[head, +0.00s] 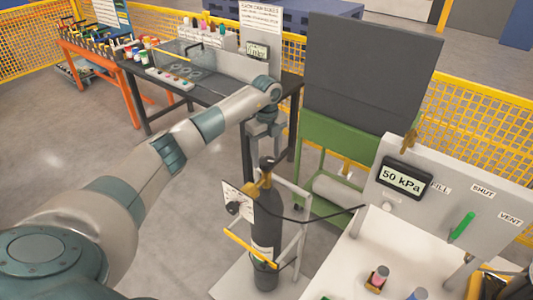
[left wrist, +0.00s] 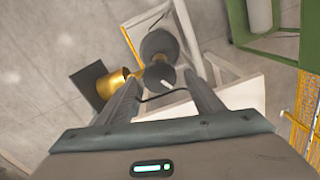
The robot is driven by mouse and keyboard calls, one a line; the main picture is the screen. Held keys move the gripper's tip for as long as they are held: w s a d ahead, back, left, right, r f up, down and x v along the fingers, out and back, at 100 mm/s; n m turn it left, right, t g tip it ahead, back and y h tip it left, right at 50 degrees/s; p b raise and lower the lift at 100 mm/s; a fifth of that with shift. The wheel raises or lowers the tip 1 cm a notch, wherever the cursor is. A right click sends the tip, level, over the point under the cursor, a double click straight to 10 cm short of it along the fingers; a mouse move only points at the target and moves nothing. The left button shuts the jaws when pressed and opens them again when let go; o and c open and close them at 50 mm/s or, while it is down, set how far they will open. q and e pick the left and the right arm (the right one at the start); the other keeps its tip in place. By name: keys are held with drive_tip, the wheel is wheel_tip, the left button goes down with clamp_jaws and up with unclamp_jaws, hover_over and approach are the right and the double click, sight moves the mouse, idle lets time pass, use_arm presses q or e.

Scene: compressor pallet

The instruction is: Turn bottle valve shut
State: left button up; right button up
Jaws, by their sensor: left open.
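My left gripper (head: 265,145) points down just above the knob. In the left wrist view its open fingers (left wrist: 160,82) sit on either side of the grey round knob (left wrist: 157,75), with no clear contact visible. A gold cylinder (left wrist: 112,88) shows beside the left finger. The dark bottle shoulder (left wrist: 160,45) lies beyond. My right gripper is not visible.
A white gauge plate (head: 238,201) sits beside the bottle. A hose runs right towards the panel (head: 450,195), whose display reads 50 kPa. A green stand (head: 330,140) with a dark board is behind. A black workbench (head: 180,84) stands at the back; floor left is clear.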

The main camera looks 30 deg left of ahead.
use_arm(q)
drive_tip(key=shift+f, duration=0.75)
drive_tip(key=c, duration=1)
drive_tip(key=shift+c, duration=0.2)
